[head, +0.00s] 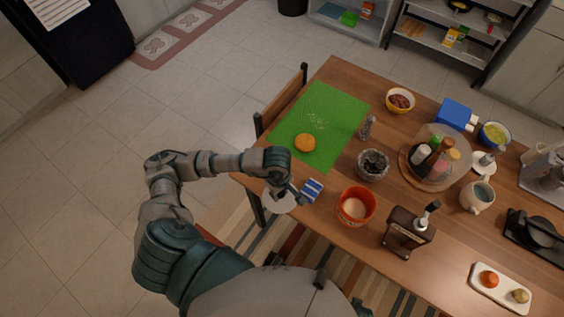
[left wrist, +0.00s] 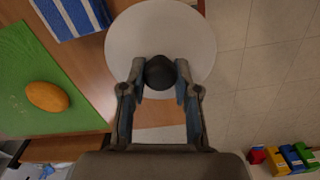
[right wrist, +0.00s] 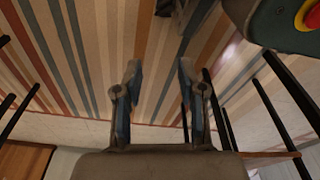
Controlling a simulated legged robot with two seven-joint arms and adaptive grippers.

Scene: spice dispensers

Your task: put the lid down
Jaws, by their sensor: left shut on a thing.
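The lid (head: 279,204) is a pale round disc with a black knob (left wrist: 160,72). My left gripper (head: 291,193) is shut on the knob at the table's near-left edge. In the left wrist view the lid (left wrist: 125,40) lies partly over the wooden table and partly over the floor. I cannot tell whether it touches the table. My right gripper (right wrist: 157,75) is open and empty, over the striped rug; the head view does not show it.
A blue-and-white striped cloth (head: 312,189) lies beside the lid. An orange-red pot (head: 352,218), a glass bowl of dark contents (head: 372,165) and a dark dispenser (head: 405,238) stand to the right. A green mat (head: 335,110) holds an orange round item (head: 305,143).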

